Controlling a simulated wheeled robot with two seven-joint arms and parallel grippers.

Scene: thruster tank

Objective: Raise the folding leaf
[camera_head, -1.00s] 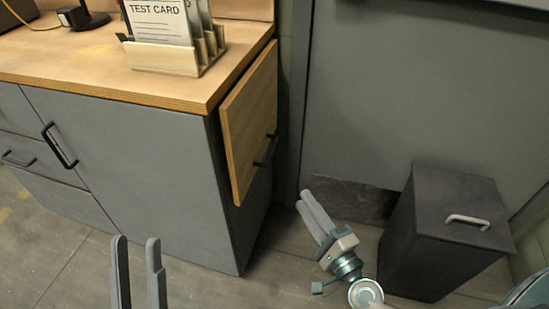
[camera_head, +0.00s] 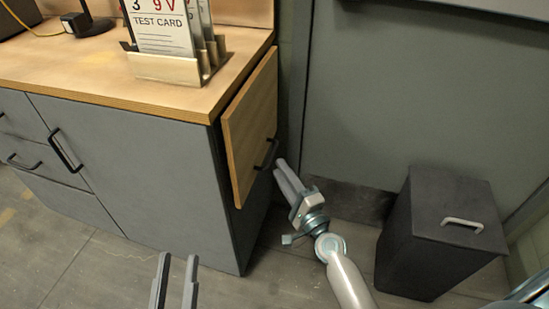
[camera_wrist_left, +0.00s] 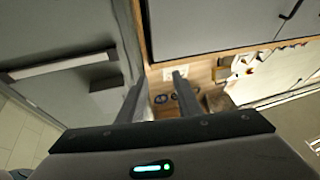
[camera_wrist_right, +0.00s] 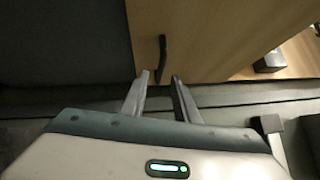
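The folding leaf (camera_head: 250,130) is a wooden panel hanging down at the right end of the grey workbench, with a black handle (camera_head: 267,153) low on its outer face. In the right wrist view the leaf (camera_wrist_right: 205,35) fills the upper middle, and its handle (camera_wrist_right: 162,55) stands just ahead of the fingertips. My right gripper (camera_head: 282,168) is open, with its fingertips close to the handle; I cannot tell whether they touch it. My left gripper (camera_head: 178,262) is open and empty in front of the bench, low in the head view.
The wooden benchtop (camera_head: 110,85) carries a test card holder (camera_head: 165,68) near the leaf's hinge edge. A dark bin (camera_head: 440,235) with a light handle stands on the floor at right. A grey door (camera_head: 410,90) lies behind. Floor between bench and bin is narrow.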

